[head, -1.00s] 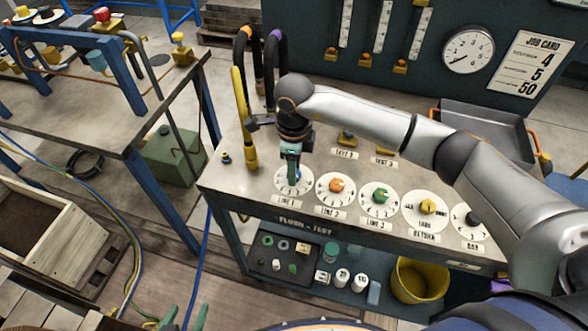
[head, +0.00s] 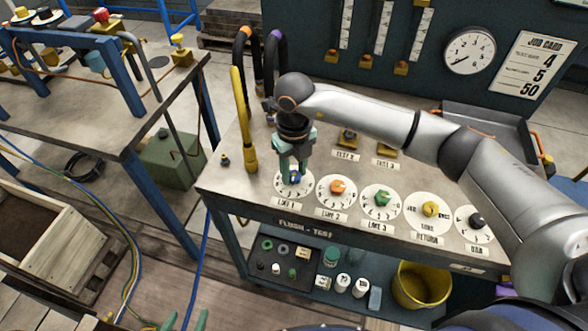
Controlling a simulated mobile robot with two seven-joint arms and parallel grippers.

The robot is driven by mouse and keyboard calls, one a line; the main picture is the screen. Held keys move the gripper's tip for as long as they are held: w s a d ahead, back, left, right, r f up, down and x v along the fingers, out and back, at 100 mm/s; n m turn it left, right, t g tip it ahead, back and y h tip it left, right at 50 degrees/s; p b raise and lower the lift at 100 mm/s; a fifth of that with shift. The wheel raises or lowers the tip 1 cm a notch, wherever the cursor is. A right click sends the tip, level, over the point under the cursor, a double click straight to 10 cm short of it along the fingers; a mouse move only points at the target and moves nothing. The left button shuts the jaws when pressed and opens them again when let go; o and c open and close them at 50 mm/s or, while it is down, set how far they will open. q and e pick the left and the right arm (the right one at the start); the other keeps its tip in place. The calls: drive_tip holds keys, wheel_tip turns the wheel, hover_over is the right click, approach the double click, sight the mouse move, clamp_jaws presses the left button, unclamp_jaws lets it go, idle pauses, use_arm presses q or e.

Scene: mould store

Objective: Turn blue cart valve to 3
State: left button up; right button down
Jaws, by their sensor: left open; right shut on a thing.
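The blue valve knob (head: 295,178) sits on a white numbered dial (head: 282,186) labelled LINE 1, at the front left of the cart top. My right gripper (head: 295,177) reaches down over it from above, its green fingers on either side of the knob, shut on it. The fingers hide part of the knob and dial, and I cannot read which number it points to. My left gripper (head: 186,322) shows only as two green fingertips apart at the bottom edge, open and empty, far from the cart top.
Right of the blue valve are an orange knob (head: 338,187), a green knob (head: 383,198), a yellow knob (head: 430,208) and a black knob (head: 477,221). A yellow pipe (head: 243,120) stands close left of my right gripper. A yellow bucket (head: 420,284) is on the lower shelf.

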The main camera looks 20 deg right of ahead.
sight(294, 175)
drive_tip(key=shift+m, duration=0.4)
drive_tip(key=shift+c, duration=2.3)
unclamp_jaws()
drive_tip(key=shift+r, duration=0.1)
wheel_tip(294, 175, up, 12)
drive_tip(key=b, duration=0.1)
drive_tip(key=shift+r, duration=0.15)
drive_tip(key=shift+s, duration=0.1)
